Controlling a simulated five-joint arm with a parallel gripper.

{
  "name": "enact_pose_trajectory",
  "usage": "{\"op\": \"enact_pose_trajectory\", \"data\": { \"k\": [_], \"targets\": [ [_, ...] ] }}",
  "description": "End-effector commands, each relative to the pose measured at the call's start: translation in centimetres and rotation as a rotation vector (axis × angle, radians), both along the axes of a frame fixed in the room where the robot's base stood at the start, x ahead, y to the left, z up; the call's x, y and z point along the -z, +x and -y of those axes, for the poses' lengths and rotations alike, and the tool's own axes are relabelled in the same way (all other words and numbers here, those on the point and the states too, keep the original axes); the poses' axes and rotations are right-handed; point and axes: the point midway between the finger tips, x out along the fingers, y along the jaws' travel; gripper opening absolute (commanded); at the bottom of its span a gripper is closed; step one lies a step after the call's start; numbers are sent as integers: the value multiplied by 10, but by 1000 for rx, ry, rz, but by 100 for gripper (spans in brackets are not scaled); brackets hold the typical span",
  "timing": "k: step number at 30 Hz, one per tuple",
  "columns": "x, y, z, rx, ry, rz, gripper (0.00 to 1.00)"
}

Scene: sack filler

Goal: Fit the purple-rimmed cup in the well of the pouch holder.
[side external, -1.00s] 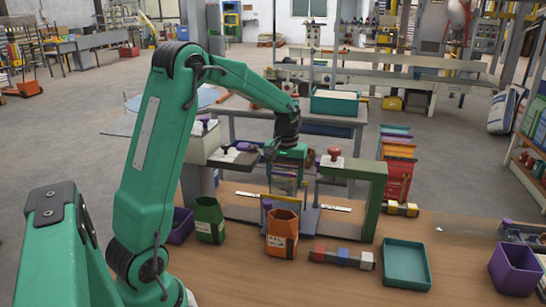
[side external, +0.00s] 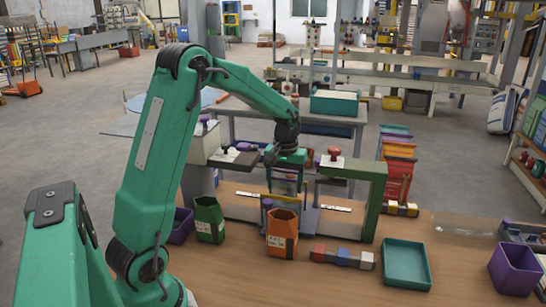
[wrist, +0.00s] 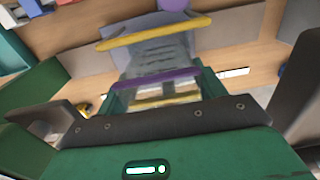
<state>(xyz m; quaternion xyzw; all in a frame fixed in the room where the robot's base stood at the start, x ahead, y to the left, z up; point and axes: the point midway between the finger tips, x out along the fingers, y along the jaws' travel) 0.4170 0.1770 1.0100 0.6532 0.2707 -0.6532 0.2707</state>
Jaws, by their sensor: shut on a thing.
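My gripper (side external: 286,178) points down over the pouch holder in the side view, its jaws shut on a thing. In the wrist view a clear piece with a purple rim (wrist: 168,78), which looks like the cup, lies just past my dark gripper edge. My gripper body and the steep angle hide where the jaws touch it. The pouch holder (wrist: 155,38) shows beyond it as a grey-blue plate with yellow bars; its side (side external: 313,217) shows in the side view. The cup appears over or at the well; its depth and seating cannot be told.
An orange pouch box (side external: 282,235) stands in front of the holder, a green box (side external: 209,219) to its left. A green frame (side external: 372,205) stands close on the right. Coloured blocks (side external: 342,257) and a teal tray (side external: 406,264) lie at the front right.

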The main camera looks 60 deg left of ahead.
Motion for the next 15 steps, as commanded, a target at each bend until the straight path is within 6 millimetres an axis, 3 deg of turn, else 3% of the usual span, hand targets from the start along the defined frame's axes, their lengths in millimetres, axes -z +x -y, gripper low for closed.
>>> {"op": "enact_pose_trajectory", "data": {
  "k": [15],
  "targets": [
    [13, 0, 0, 0, -1, -1, 46]
  ]
}}
